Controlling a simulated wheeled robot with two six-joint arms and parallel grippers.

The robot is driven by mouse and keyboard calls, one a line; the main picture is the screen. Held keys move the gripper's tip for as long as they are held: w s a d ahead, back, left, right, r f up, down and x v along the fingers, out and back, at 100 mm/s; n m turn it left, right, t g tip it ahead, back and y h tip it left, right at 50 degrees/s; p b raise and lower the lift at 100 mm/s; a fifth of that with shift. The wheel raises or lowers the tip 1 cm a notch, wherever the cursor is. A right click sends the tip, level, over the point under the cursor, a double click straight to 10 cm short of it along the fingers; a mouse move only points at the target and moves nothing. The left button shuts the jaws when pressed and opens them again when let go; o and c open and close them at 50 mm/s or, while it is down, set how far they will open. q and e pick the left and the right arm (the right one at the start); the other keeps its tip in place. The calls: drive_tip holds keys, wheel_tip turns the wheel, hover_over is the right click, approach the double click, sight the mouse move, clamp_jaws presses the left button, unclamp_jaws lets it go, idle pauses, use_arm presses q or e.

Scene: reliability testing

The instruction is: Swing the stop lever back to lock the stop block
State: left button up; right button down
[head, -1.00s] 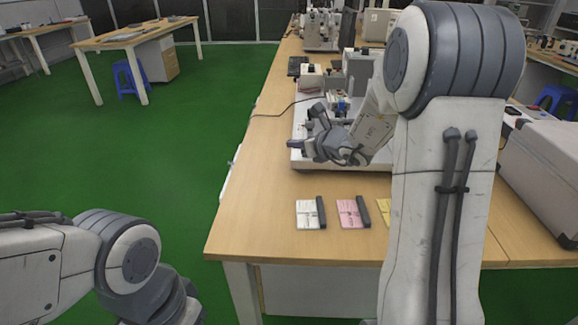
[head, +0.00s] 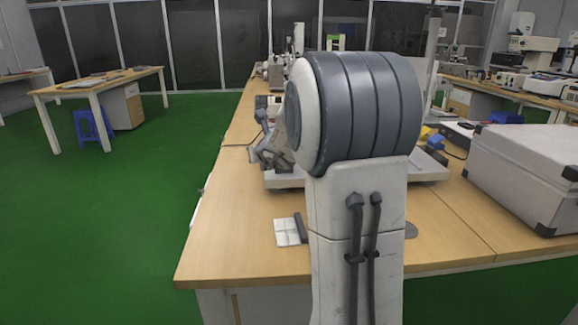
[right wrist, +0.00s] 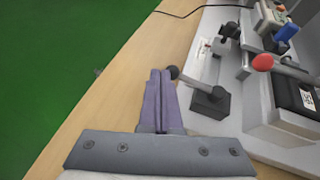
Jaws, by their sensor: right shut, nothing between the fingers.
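In the right wrist view my right gripper (right wrist: 160,85) is shut and empty, low over the table edge. A black ball knob (right wrist: 173,72) sits right at its fingertips; I cannot tell if they touch. A light rod seems to run from the knob to a black block (right wrist: 212,99) on the grey base plate, likely the stop lever and stop block. In the head view the gripper (head: 268,155) shows small beside the fixture (head: 288,181), mostly hidden by my right arm. My left gripper is out of view.
A red ball knob (right wrist: 262,62) and another black knob (right wrist: 230,30) stand on the fixture to the right. A white pad (head: 287,232) lies near the table's front. A large grey case (head: 525,170) is at right. The wooden table (head: 235,240) is clear front left.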

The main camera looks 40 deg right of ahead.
drive_tip(key=shift+w+r, duration=0.15)
drive_tip(key=shift+w, duration=0.05)
idle(0.6)
drive_tip(key=s+a+r+p, duration=0.1)
drive_tip(key=s+a+r, duration=0.4)
drive_tip(key=s+a, duration=0.4)
drive_tip(key=shift+r+p, duration=0.35)
drive_tip(key=shift+a, duration=0.1)
